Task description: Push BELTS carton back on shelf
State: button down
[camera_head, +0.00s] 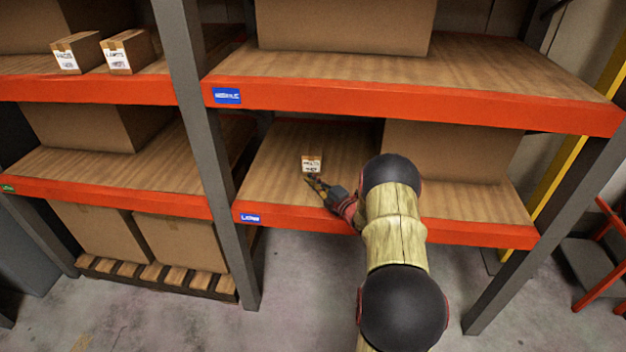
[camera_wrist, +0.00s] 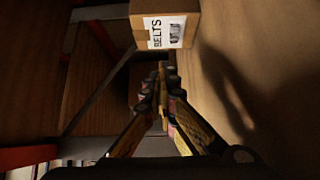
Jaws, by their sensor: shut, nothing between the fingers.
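The BELTS carton (camera_head: 311,160) is a small brown box with a white label. It stands on the lower wooden shelf (camera_head: 275,170), set in from the orange front edge. In the wrist view, the carton (camera_wrist: 165,25) is at the top, and its label reads BELTS sideways. My gripper (camera_head: 315,183) reaches in over the shelf, just in front of the carton. In the wrist view, my gripper (camera_wrist: 163,68) is shut and empty, its fingertips close to the carton's label side. I cannot tell whether they touch it.
A large brown box (camera_head: 450,150) stands on the same shelf to the right, partly behind my arm. A grey upright (camera_head: 200,130) bounds the bay at left. The upper shelf's orange beam (camera_head: 400,105) is overhead. Two small cartons (camera_head: 128,50) sit on the upper left shelf.

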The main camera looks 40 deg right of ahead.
jog(key=s, duration=0.2)
jog(key=s+p, duration=0.1)
jog(key=s, duration=0.2)
jog(key=s+p, duration=0.1)
jog(key=s, duration=0.2)
jog(key=shift+a+f, duration=0.1)
jog(key=shift+a, duration=0.2)
